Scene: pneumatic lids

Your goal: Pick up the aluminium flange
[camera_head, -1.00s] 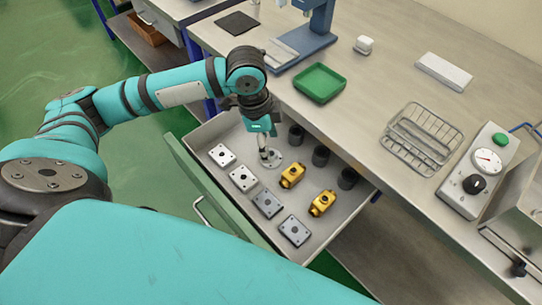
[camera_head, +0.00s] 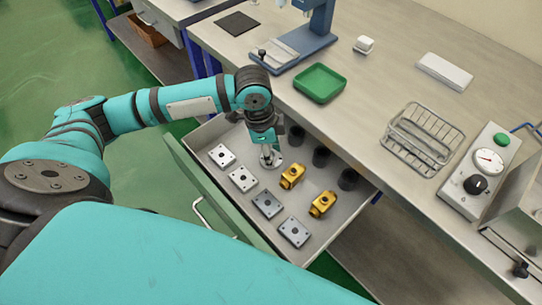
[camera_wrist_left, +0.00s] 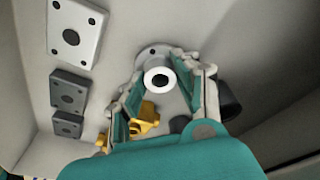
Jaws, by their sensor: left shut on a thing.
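The aluminium flange (camera_head: 272,162) is a round silvery disc with a raised hub in the open drawer (camera_head: 345,208). My left gripper (camera_head: 268,149) points down over it and is shut on its hub. In the left wrist view the flange's pale hub ring (camera_wrist_left: 159,78) lies between my left gripper's fingers (camera_wrist_left: 165,92), with part of its disc and a bolt hole behind. The fingers hide part of the disc. I cannot tell whether the disc touches the drawer floor. My right gripper is not in view.
Beside the flange lie light square plates (camera_head: 242,179), darker plates (camera_head: 267,204), yellow valve bodies (camera_head: 292,176) and dark cylinders (camera_head: 321,156). On the bench (camera_head: 385,85) are a green tray (camera_head: 320,83), a wire basket (camera_head: 420,139) and a gauge box (camera_head: 476,171).

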